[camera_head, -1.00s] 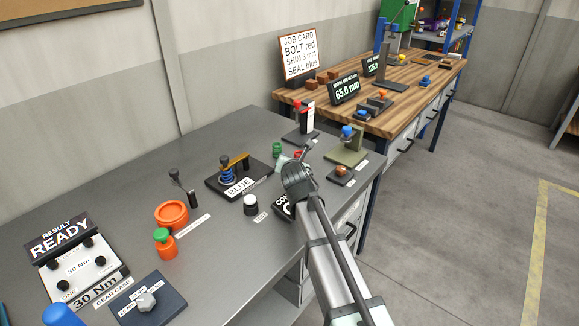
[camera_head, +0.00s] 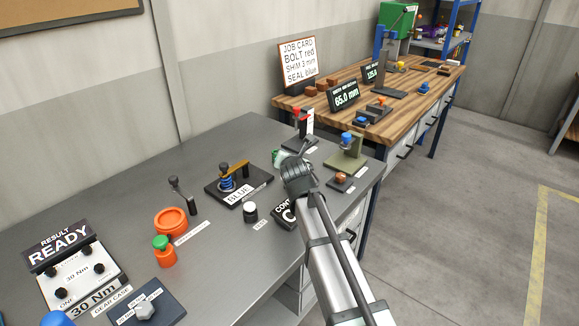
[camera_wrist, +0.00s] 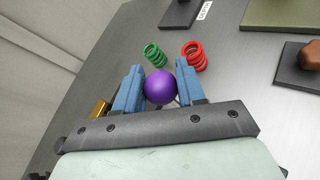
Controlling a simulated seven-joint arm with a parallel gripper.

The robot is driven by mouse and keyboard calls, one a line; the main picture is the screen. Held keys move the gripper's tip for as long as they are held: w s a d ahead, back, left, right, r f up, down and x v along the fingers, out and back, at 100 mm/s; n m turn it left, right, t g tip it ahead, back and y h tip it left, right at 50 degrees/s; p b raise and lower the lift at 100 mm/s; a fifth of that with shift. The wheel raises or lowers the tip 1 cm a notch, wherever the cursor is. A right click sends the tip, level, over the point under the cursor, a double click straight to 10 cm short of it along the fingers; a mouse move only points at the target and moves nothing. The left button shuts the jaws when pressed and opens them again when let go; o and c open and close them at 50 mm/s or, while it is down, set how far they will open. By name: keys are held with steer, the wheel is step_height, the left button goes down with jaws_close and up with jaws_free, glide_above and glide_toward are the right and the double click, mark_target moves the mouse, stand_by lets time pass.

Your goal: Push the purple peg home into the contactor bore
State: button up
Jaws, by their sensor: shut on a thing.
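A purple ball-shaped part (camera_wrist: 160,87), which looks like the head of the purple peg, sits between the two blue fingers of my gripper (camera_wrist: 160,90) in the wrist view. My gripper is shut on it. In the head view my gripper (camera_head: 297,165) is over the right part of the grey bench, and the arm hides the purple peg there. A black block with a white label starting "CO" (camera_head: 284,214) stands just left of my arm and is partly hidden by it. The contactor bore cannot be made out in either view.
An olive stand with a blue knob (camera_head: 345,155) and a dark block with a brown knob (camera_head: 340,181) are to the right. A fixture marked BLUE (camera_head: 238,190) is to the left.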

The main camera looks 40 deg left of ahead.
step_height(320, 180, up, 5)
steer(key=shift+a+r, duration=0.1)
steer(key=shift+r, duration=0.1)
steer(key=shift+s+a+r, duration=0.1)
steer(key=shift+s+a, duration=0.05)
steer(key=shift+a, duration=0.2)
steer(key=s+a+r+m+t+h, duration=0.1)
steer(key=s+a+m+h, duration=0.2)
steer(key=s+a, duration=0.2)
steer(key=s+a+r+m+t+h, duration=0.1)
steer(key=s+a, duration=0.4)
steer(key=a, duration=0.6)
steer(key=shift+r+m+t+h, duration=0.4)
steer(key=shift+m+t+h, duration=0.3)
steer(key=shift+m+h, duration=0.35)
steer(key=shift+s+f, duration=0.1)
steer(key=shift+f, duration=0.05)
steer(key=shift+f, duration=2.75)
steer(key=shift+f, duration=0.9)
steer(key=shift+r, duration=0.15)
